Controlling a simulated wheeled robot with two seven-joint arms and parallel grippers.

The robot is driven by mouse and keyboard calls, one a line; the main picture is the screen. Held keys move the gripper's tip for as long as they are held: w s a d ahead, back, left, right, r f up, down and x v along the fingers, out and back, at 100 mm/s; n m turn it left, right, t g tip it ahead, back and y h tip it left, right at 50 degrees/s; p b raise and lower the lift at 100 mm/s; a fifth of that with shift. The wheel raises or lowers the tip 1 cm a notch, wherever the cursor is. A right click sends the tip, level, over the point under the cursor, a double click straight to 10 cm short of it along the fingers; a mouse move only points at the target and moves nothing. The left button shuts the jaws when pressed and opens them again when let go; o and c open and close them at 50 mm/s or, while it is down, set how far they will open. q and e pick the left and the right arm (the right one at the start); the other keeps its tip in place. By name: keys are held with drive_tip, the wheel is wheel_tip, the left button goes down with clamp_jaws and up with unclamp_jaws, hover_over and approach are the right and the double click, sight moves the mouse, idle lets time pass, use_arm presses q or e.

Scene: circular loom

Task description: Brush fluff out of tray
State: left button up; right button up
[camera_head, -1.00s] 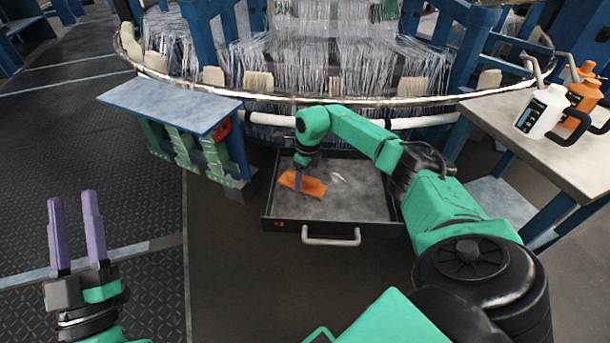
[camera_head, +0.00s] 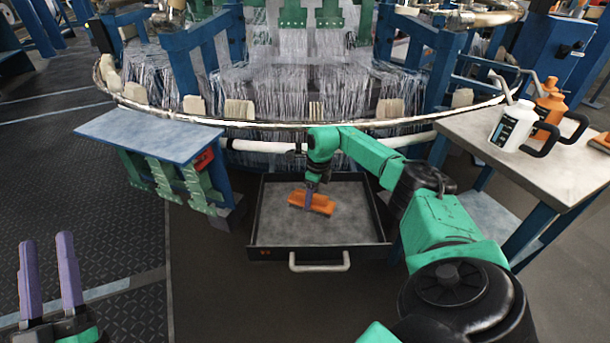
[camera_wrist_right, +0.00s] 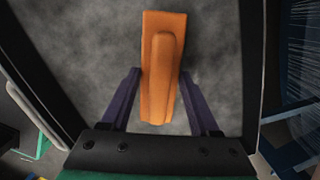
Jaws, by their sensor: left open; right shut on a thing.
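The tray (camera_head: 325,238) is an open black drawer with a grey floor and a pale front handle. An orange brush (camera_head: 322,204) is inside it, toward the back left of its middle. My right gripper (camera_head: 311,193) is shut on the brush, down inside the tray. In the right wrist view the brush (camera_wrist_right: 161,70) lies between the two purple fingers, over the mottled grey floor. I cannot make out distinct fluff on the tray floor; part of it is hidden by the brush and gripper. My left gripper (camera_head: 48,275) is open and empty, far left of the tray.
A blue-edged side table (camera_head: 150,133) with green brackets stands left of the tray. A workbench (camera_head: 535,150) with a white jug (camera_head: 512,127) and an orange bottle (camera_head: 549,106) stands at right. The loom's ring (camera_head: 300,123) curves behind. Floor in front is clear.

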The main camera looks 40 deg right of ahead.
drive_tip(key=shift+s+d+b, duration=0.3)
drive_tip(key=shift+s+d, duration=0.05)
drive_tip(key=shift+d, duration=0.55)
drive_tip(key=shift+s+d+b, duration=0.25)
drive_tip(key=shift+s+d, duration=0.05)
drive_tip(key=shift+d, duration=0.55)
drive_tip(key=shift+s+d+f+b, duration=0.1)
drive_tip(key=shift+s+d+b, duration=0.2)
drive_tip(key=shift+d, duration=0.45)
drive_tip(key=shift+s+d+b, duration=0.15)
drive_tip(key=shift+d+b, duration=0.2)
drive_tip(key=shift+d, duration=0.35)
drive_tip(key=shift+s+d, duration=0.15)
drive_tip(key=shift+d, duration=0.25)
drive_tip(key=shift+r, duration=0.25)
